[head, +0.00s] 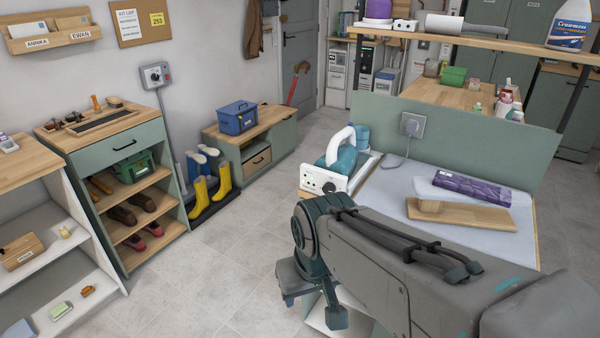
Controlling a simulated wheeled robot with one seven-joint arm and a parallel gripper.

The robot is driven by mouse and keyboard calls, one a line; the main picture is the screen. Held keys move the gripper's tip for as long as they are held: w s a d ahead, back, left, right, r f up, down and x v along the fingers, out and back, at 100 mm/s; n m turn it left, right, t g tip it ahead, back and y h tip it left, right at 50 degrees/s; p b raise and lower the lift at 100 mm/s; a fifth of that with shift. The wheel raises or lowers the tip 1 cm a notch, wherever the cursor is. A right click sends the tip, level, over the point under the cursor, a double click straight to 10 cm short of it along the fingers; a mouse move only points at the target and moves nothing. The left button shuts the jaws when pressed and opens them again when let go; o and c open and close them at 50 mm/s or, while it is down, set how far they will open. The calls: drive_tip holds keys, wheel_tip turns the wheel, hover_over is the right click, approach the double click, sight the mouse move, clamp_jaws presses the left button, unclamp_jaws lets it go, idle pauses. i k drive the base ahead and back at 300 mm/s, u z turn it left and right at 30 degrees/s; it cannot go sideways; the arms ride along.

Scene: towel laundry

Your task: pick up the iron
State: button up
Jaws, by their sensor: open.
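My arm covers the near part of the table.
A wooden board (462,213) and a purple patterned packet (472,188) lie right of the iron. A cord runs to a socket (412,124) on the green back panel (480,138). A shelf (470,40) spans above. The floor (225,255) to the left is clear.

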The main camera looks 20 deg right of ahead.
sight(342, 159)
drive_tip(key=u, duration=0.35)
drive_tip(key=i, duration=1.55)
drive_tip(key=z, duration=1.4)
